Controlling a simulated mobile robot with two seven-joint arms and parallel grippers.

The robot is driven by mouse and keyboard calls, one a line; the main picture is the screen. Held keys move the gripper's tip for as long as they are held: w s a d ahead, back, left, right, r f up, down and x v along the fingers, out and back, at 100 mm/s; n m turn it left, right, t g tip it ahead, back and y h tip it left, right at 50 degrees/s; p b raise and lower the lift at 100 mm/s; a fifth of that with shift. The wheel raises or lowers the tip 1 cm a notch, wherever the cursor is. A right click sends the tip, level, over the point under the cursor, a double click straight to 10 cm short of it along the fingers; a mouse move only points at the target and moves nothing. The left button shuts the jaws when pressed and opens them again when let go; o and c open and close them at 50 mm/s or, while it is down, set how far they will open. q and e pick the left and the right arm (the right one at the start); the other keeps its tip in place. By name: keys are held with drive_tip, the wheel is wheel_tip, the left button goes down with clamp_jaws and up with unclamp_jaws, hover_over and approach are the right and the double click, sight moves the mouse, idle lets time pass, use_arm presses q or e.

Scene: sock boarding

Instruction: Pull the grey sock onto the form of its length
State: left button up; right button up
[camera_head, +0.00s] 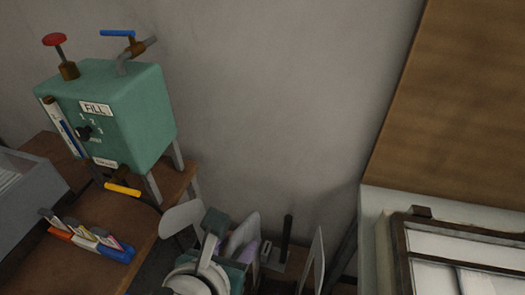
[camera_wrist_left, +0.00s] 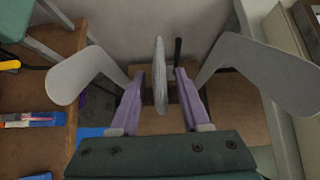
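My left gripper (camera_head: 240,252) is low in the head view. In the left wrist view its two purple fingers (camera_wrist_left: 160,82) stand apart, open. A thin grey upright piece (camera_wrist_left: 160,55) shows edge-on between them, with a gap visible on each side. Its surface looks mottled; I cannot tell whether it is a bare form or one wearing the grey sock. A smooth grey foot-shaped form (camera_wrist_left: 85,76) stands left of the fingers and another (camera_wrist_left: 265,72) right. The head view shows the left form (camera_head: 181,217) and the right one (camera_head: 318,262). No separate grey sock is identifiable. My right gripper is out of view.
A green machine marked FILL (camera_head: 130,115) stands on the wooden table (camera_head: 165,195) at left. Pens (camera_head: 90,242) lie in front of it, beside a grey bin (camera_head: 35,195). A black post (camera_head: 287,238) rises near the forms. A framed pale unit (camera_head: 400,240) is at right.

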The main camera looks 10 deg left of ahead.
use_arm(q)
drive_tip(key=shift+o, duration=0.3)
drive_tip(key=shift+s+r, duration=0.1)
drive_tip(key=p+v, duration=0.3)
drive_tip(key=v, duration=0.5)
drive_tip(key=shift+s+r+p, duration=0.15)
drive_tip(key=shift+r+p, duration=0.05)
drive_tip(key=shift+p, duration=0.1)
drive_tip(key=shift+s+r, duration=0.4)
drive_tip(key=shift+s, duration=0.1)
